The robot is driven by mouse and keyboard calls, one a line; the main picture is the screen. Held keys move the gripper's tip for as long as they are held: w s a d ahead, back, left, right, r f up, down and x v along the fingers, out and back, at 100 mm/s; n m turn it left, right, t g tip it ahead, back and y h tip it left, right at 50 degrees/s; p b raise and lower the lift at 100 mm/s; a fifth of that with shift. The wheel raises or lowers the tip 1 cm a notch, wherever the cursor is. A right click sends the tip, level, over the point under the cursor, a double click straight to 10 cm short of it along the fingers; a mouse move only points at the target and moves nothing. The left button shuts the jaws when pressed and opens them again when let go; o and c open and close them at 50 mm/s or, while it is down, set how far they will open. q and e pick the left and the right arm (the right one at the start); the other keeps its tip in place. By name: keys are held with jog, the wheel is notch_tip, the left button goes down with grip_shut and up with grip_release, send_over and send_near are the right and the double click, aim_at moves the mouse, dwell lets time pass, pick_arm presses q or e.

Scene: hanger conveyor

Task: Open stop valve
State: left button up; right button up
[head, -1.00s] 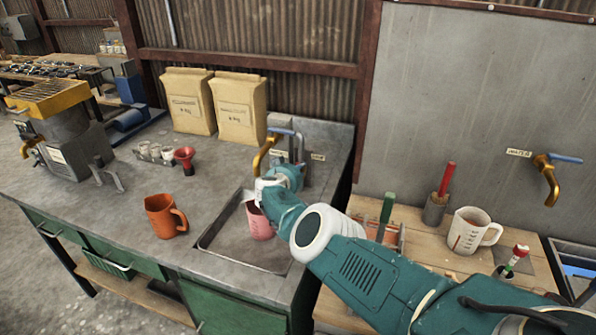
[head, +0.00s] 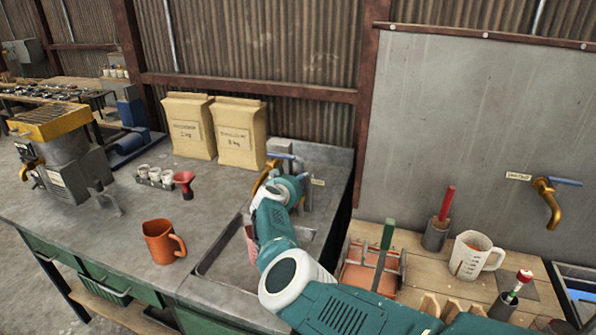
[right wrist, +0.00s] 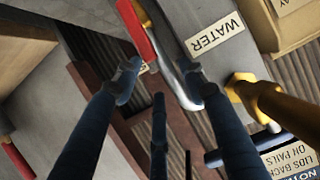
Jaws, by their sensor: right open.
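A red lever (right wrist: 138,32) with a pale metallic part (right wrist: 183,82) beside it shows in the right wrist view, near a WATER label (right wrist: 215,35). It looks like the stop valve's handle. My right gripper (right wrist: 159,76) is open, its two fingertips spread around or just in front of these parts; contact cannot be told. In the head view my right arm reaches over the sink to the brass tap (head: 264,178), and its hand hides the valve area. My left gripper is not in view.
A pink jug (head: 251,243) in the sink (head: 212,262) is partly hidden by my arm. An orange jug (head: 160,241) stands left of the sink. A second tap (head: 546,203) is on the right wall. Paper bags (head: 238,132) stand behind. The counter's left front is mostly clear.

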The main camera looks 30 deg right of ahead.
notch_tip(320, 180, up, 5)
jog(key=shift+r, duration=0.15)
dwell(0.4)
jog(key=shift+s, duration=0.1)
